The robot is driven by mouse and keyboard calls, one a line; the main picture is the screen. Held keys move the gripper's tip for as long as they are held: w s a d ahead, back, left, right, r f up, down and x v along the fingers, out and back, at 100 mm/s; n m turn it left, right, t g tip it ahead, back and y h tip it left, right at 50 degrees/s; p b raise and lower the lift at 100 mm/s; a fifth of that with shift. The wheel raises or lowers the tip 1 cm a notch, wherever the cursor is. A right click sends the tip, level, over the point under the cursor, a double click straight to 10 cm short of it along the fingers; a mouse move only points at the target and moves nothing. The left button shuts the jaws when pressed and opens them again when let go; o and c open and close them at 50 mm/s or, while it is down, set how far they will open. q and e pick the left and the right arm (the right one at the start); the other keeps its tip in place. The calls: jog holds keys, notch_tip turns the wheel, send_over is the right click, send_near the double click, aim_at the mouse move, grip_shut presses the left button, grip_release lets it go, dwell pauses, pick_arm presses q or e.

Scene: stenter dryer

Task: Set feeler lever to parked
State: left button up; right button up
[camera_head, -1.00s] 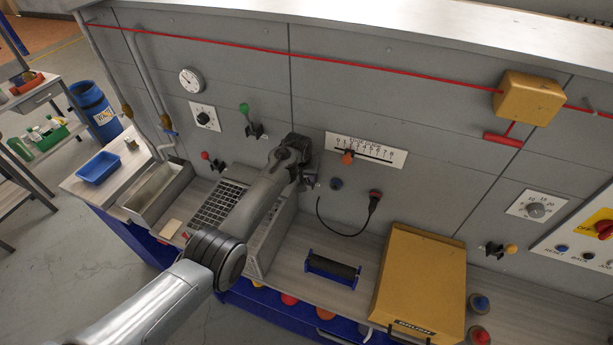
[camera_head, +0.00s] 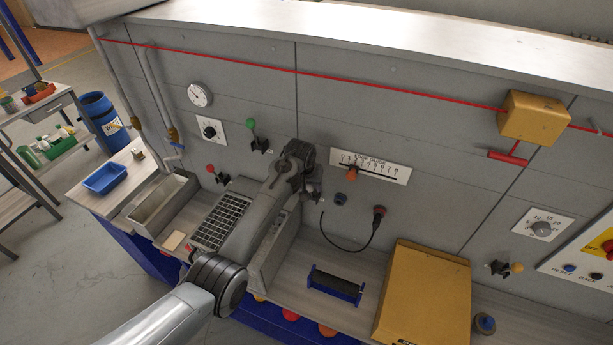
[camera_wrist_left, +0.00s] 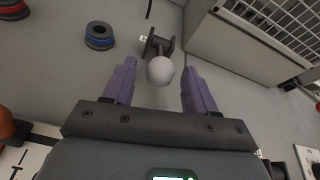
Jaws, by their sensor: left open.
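A lever with a pale grey ball knob (camera_wrist_left: 160,71) on a dark wall bracket shows in the left wrist view. No readable label tells whether it is the feeler lever. My left gripper (camera_wrist_left: 160,80) is open, with one purple finger on each side of the knob in that view and a gap beside each. I cannot tell how deep the knob sits between them. My right gripper is out of view.
A green-knobbed lever (camera_head: 252,125) and a red-knobbed lever (camera_head: 212,170) are on the wall to the left. The slider scale (camera_head: 370,166) and a cabled plug (camera_head: 378,213) are to the right. A wire basket (camera_head: 221,221) and a yellow case (camera_head: 425,295) occupy the bench.

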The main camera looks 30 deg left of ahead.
pick_arm(q)
jog(key=v, duration=0.6)
jog(key=shift+r+b, duration=0.15)
jog(key=shift+b, duration=0.25)
jog(key=shift+s, duration=0.1)
jog(key=s+d+f+m+p, duration=0.1)
jog(key=s+d+f, duration=0.1)
jog(key=s+f, duration=0.5)
jog(key=s+d+f+m+p, duration=0.2)
jog(key=s+f, duration=0.2)
jog(key=s, duration=0.7)
jog(key=s+d+r+m+p, duration=0.1)
jog(key=s+d+r, duration=0.1)
jog(key=s, duration=1)
jog(key=s+d+r+m+p, duration=0.1)
jog(key=s+d, duration=0.4)
jog(key=s, duration=0.8)
jog(key=shift+r+m+h, duration=0.4)
jog(key=shift+r, duration=0.25)
